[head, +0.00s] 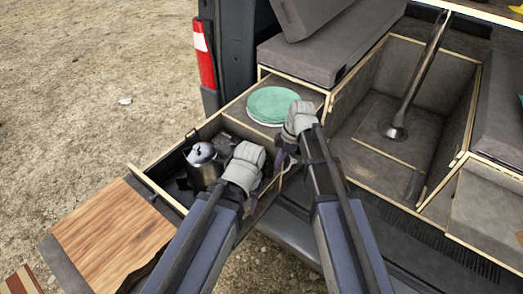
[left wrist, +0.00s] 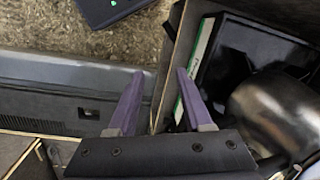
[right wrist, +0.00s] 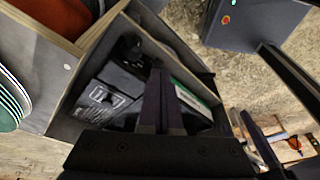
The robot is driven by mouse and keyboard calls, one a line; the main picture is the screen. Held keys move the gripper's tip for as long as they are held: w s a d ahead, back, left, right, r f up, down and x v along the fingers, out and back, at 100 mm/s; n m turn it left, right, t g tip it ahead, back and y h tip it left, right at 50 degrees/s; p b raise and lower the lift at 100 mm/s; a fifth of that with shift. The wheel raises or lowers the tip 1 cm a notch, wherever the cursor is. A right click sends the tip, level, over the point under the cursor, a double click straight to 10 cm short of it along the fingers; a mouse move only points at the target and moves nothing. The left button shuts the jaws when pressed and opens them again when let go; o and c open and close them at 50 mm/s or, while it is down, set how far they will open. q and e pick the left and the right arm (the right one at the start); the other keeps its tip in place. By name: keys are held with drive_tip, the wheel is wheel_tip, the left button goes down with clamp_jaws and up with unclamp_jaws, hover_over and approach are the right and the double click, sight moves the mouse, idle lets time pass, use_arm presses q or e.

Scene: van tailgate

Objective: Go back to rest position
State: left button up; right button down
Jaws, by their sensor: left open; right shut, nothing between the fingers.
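In the head view both my arms reach forward over the pulled-out drawer (head: 160,172) at the van's tailgate. My left gripper (left wrist: 160,98) is open and empty above the drawer's edge. In the head view a bit of the right gripper's purple fingers (head: 284,158) shows beside the drawer's wall.
A metal pot (head: 203,168) stands in the drawer, left of my left wrist. Green plates (head: 273,105) lie behind my right wrist. A wooden board (head: 110,228) lies at the drawer's front. A table leg (head: 415,80) stands in the van's open well.

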drive_tip(key=s+d+m+h, duration=0.1)
drive_tip(key=s+m+h, duration=0.3)
drive_tip(key=s+m, duration=1)
drive_tip(key=s, duration=0.3)
drive_tip(key=shift+d+f+m, duration=0.2)
drive_tip(key=shift+f+m, duration=0.05)
drive_tip(key=shift+m, duration=0.05)
drive_tip(key=shift+w, duration=0.1)
